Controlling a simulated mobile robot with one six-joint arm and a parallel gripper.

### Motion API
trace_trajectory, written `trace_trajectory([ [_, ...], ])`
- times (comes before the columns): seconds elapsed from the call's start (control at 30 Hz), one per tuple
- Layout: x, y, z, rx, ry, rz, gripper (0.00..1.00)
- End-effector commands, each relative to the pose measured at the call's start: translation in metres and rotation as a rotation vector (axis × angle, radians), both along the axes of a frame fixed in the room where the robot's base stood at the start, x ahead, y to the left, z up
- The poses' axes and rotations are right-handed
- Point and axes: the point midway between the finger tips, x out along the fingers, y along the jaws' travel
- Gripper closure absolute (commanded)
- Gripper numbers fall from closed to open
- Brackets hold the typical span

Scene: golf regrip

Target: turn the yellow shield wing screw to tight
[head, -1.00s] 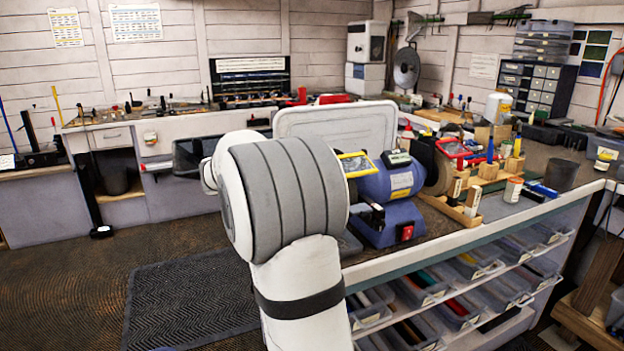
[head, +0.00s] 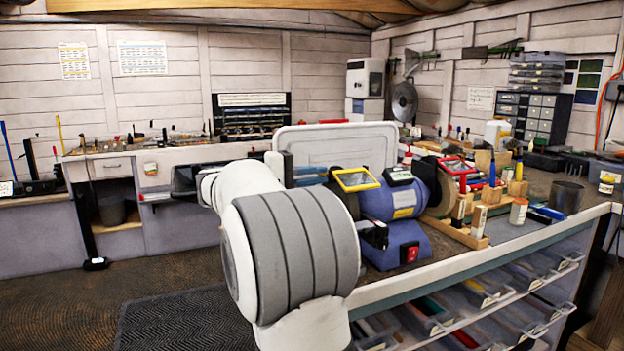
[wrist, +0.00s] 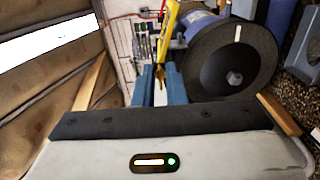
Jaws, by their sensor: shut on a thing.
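The yellow-framed shield (head: 355,180) sits at the left end of the blue bench grinder (head: 391,200). In the wrist view a yellow bar (wrist: 172,32) of the shield runs down to the small yellow wing screw (wrist: 162,74). My gripper (wrist: 160,84) has blue fingers on both sides of this screw and is shut on it. In the head view blue finger parts (head: 310,172) show left of the shield, and the screw cannot be made out there. My arm covers part of this area. How far the screw is turned cannot be told.
The dark grinding wheel (wrist: 232,60) is close to the right of my fingers in the wrist view. A pale upright panel (head: 335,145) is behind. Bottles and wooden blocks crowd the bench to the right.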

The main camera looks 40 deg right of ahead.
Motion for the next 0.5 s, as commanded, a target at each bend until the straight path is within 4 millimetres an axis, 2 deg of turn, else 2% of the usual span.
trace_trajectory([
  [0.2,0.0006,-0.0003,0.0026,-0.004,-0.003,0.004,1.0],
  [0.23,0.0006,-0.0003,0.0026,-0.004,-0.003,0.004,0.88],
  [0.43,0.0003,-0.0004,0.0017,-0.002,-0.001,0.002,0.72],
  [0.5,0.0003,-0.0004,0.0013,-0.002,0.0,0.002,0.7],
])
